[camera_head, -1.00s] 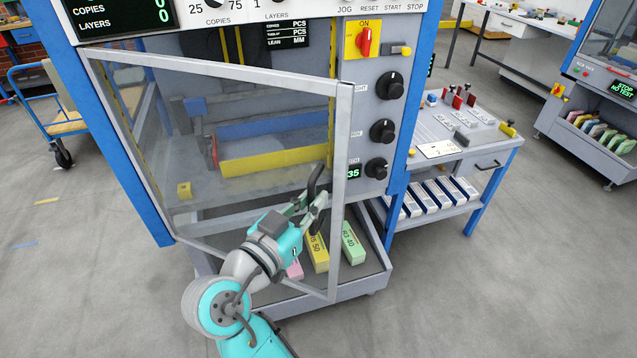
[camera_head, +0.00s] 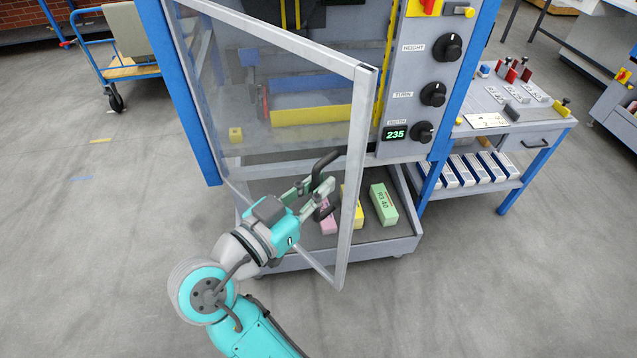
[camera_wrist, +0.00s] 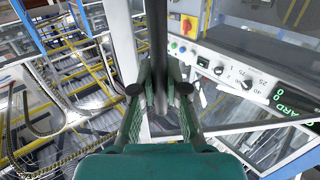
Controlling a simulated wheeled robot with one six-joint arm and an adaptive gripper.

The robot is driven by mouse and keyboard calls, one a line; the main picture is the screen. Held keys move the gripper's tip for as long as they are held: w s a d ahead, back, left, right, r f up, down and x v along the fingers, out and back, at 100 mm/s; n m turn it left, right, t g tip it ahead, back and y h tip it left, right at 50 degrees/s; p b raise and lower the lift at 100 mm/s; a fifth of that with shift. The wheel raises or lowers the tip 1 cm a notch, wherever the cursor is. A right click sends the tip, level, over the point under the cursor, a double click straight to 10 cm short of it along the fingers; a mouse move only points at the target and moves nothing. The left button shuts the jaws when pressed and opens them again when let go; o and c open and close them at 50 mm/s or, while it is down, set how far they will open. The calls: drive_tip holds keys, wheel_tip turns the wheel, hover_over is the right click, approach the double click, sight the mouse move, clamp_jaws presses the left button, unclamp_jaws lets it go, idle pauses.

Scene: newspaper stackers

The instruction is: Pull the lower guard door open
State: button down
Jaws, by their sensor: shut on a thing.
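The lower guard door (camera_head: 357,170) is a clear panel in a grey metal frame, hinged at its left side on the blue post. It stands swung out from the machine front, with its free edge toward me. A dark bar handle (camera_head: 326,168) is on the door near its free edge. My gripper (camera_head: 314,192) is shut on the handle. In the wrist view the handle (camera_wrist: 157,45) runs upright between the fingers of my gripper (camera_wrist: 158,95). The fingers hide part of the handle's grip point.
Pink, yellow and green blocks (camera_head: 383,204) lie in the grey tray (camera_head: 385,246) below the machine. Control knobs (camera_head: 433,93) sit right of the opening. A side table (camera_head: 545,128) stands at the right. Open floor lies in front and left.

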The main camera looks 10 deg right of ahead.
sight(337, 125)
drive_tip(key=c, duration=1.2)
unclamp_jaws()
drive_tip(key=shift+f, duration=0.1)
wheel_tip(337, 125, up, 10)
drive_tip(key=shift+r, duration=0.1)
